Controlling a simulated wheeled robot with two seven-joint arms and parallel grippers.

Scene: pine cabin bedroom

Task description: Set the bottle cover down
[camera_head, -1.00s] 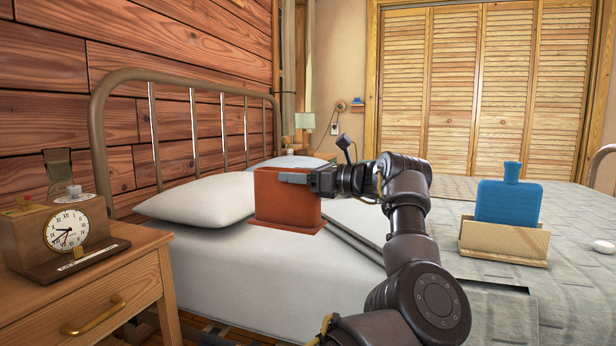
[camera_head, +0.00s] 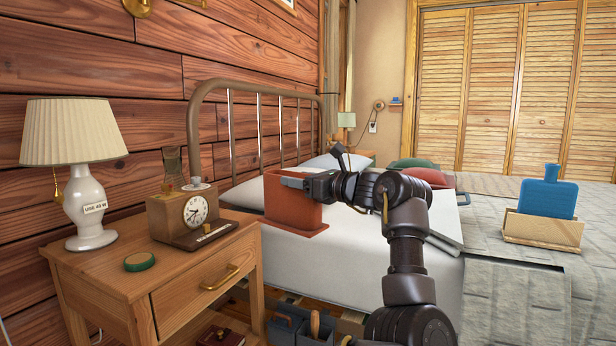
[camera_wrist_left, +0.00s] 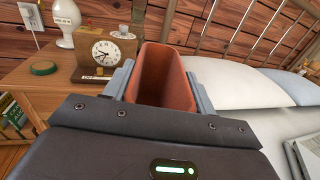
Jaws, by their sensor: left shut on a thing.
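The bottle cover (camera_head: 291,212) is a rust-red, open-topped, box-like sleeve with a wider rim at its base. My left gripper (camera_head: 296,182) is shut on it near its top and holds it upright in front of the white bed. The left wrist view looks into its hollow top (camera_wrist_left: 163,70), with a grey finger on either side. Whether its base touches the bed cannot be told. My right gripper is not in view.
A wooden nightstand (camera_head: 120,275) at left bears a lamp (camera_head: 88,205), a clock (camera_head: 194,211), a green round item (camera_head: 139,261) and a glass vase. Its front right top is clear. Dark bins (camera_head: 290,325) sit below. Red and green items (camera_head: 425,177) lie on the bed.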

